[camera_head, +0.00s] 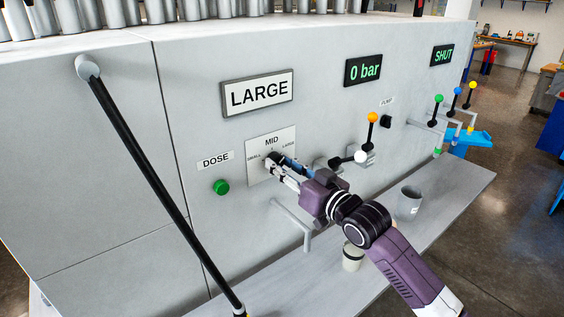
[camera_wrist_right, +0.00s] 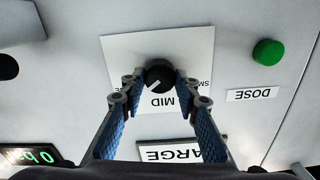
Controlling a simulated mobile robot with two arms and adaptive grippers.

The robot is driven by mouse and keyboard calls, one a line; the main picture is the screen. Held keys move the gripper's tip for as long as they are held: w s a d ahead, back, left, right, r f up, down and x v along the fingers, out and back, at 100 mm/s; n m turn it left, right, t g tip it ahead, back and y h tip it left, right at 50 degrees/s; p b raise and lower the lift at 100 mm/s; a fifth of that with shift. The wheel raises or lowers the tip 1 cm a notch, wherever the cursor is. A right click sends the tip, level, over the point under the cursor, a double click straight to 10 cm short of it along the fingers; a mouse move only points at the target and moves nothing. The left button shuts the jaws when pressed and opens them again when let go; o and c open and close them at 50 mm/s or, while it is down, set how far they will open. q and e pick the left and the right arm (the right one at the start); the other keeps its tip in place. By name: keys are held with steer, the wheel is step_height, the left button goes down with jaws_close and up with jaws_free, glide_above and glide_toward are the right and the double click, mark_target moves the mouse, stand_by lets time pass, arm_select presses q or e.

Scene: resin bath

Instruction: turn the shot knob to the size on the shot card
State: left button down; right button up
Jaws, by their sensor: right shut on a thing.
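The shot card (camera_head: 257,93) reads LARGE and hangs on the grey machine front; it also shows upside down in the wrist view (camera_wrist_right: 168,152). Below it a white dial plate (camera_head: 257,176) is marked SMALL, MID and LARGE. My right gripper (camera_head: 276,161) is shut on the round black shot knob (camera_wrist_right: 159,74), one finger on each side. In the wrist view the knob's white mark points toward the lower left, which seems to lie between MID and LARGE on the plate. The LARGE mark is hidden in the wrist view. My left gripper is not in view.
A green DOSE button (camera_head: 221,187) is left of the plate. A long black lever (camera_head: 150,170) slants across the left. Displays read 0 bar (camera_head: 363,70) and SHUT (camera_head: 442,55). An orange-tipped lever (camera_head: 371,130) is at right. Cups (camera_head: 409,204) stand on the shelf below.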

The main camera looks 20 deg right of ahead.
steer(key=m, duration=0.5)
steer(key=shift+f, duration=0.35)
stand_by(0.4)
steer(key=o, duration=0.9)
steer(key=shift+c, duration=0.2)
steer(key=o, duration=0.3)
steer(key=shift+r, duration=0.2)
steer(key=shift+s, duration=0.1)
steer(key=v, duration=1.2)
